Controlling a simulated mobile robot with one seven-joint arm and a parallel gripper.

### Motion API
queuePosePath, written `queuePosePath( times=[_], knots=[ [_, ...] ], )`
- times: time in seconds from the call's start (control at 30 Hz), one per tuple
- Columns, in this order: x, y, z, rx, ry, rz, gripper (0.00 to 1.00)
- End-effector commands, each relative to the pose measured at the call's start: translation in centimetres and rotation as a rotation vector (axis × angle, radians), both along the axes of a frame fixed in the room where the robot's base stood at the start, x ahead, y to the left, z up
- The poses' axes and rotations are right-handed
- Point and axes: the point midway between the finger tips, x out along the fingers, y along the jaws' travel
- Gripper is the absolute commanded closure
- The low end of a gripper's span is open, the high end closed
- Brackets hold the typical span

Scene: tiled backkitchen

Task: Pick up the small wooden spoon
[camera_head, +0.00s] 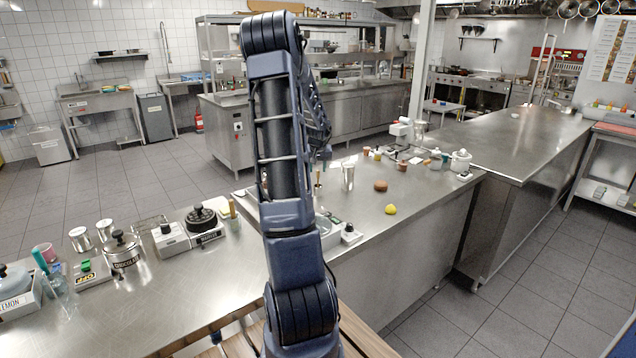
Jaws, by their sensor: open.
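I cannot surely make out the small wooden spoon. A thin brown upright handle (318,180) shows just right of my arm, above the steel counter (375,228); it is too small to tell whether it is the spoon. My arm rises through the middle of the view and folds over at the top. Its far part comes down behind the upright links, and my gripper (325,158) shows small and dark at its end, above the counter near that handle. It is open, and I see nothing held in it. My arm hides part of the counter behind it.
A metal cup (348,176), a brown round item (380,186) and a yellow lemon-like item (391,209) stand right of my arm. The front left counter is mostly bare.

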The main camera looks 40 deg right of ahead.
Motion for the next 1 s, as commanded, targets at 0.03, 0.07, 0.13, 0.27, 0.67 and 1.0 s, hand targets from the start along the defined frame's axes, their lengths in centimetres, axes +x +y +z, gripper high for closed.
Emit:
queuePosePath(
  times=[0.03, 0.07, 0.13, 0.27, 0.67, 1.0],
  knots=[
    [0.0, -0.1, -0.2, 0.000, 0.000, -0.001, 0.60],
    [0.1, -0.1, -0.3, 0.000, 0.000, -0.001, 0.60],
    [0.2, -0.2, -0.7, 0.001, 0.000, -0.002, 0.60],
    [0.6, -0.7, -2.0, 0.000, 0.001, -0.002, 0.60],
    [1.7, -1.6, -4.9, 0.000, -0.001, -0.001, 0.60],
    [1.7, -1.5, -4.9, 0.000, -0.001, -0.001, 0.91]
  ],
)
